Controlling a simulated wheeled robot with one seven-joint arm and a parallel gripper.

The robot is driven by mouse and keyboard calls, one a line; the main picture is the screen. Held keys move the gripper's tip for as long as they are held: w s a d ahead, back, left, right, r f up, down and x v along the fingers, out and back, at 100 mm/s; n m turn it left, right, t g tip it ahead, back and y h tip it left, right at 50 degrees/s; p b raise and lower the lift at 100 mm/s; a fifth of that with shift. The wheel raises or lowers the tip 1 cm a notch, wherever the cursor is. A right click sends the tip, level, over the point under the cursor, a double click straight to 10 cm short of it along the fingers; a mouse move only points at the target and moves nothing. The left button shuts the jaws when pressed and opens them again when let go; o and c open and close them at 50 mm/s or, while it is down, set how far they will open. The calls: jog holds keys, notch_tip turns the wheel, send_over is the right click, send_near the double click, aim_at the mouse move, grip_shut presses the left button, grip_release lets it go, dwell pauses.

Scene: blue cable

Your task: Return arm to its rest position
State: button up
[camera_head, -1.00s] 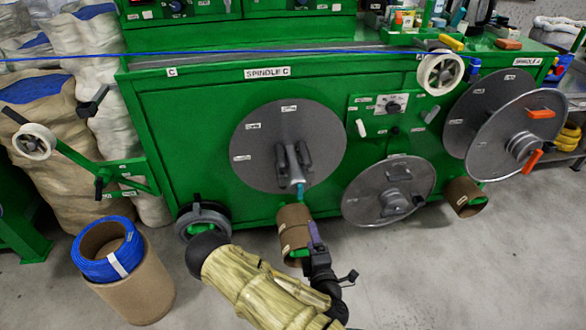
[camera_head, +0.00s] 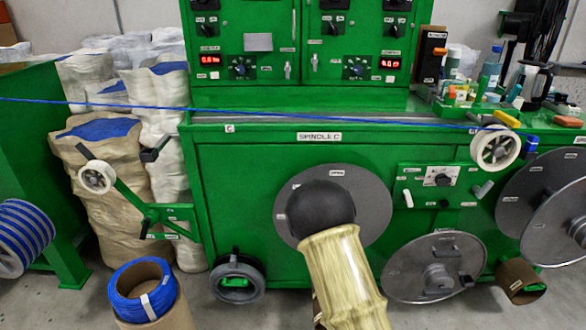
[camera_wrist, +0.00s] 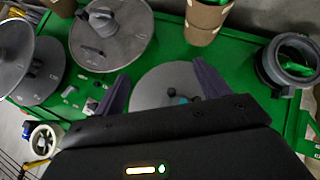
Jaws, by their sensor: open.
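My gripper (camera_wrist: 161,84) shows in the wrist view with its two purple fingers wide apart and nothing between them. The grey disc of spindle C (camera_wrist: 160,85) lies beyond the fingers. In the head view my raised arm covers the middle of the spindle C disc (camera_head: 370,195), and my gripper is hidden behind it. The blue cable (camera_head: 120,103) runs across the head view above the green machine's front, past the white pulley (camera_head: 494,149).
The green machine (camera_head: 232,165) fills the space ahead. Lower grey discs (camera_head: 405,276) stand to the right. A blue cable coil (camera_head: 128,281) sits on a cardboard tube at lower left. A pulley arm (camera_head: 128,193) juts out left. Some floor (camera_head: 240,312) is clear.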

jog(key=s+a+r+m+g+y+p, duration=0.1)
jog(key=s+a+r+g+y, duration=0.15)
jog(key=s+r, duration=0.5)
jog(key=s+a+r+m+g+y, duration=0.1)
jog(key=s+r+m+g+y, duration=0.3)
jog(key=r, duration=0.6)
notch_tip(320, 180, up, 28)
jog(key=n+h+p, duration=0.2)
jog(key=p, duration=2.6)
jog(key=shift+s+t, duration=0.2)
jog(key=shift+t, duration=0.15)
jog(key=shift+d, duration=0.1)
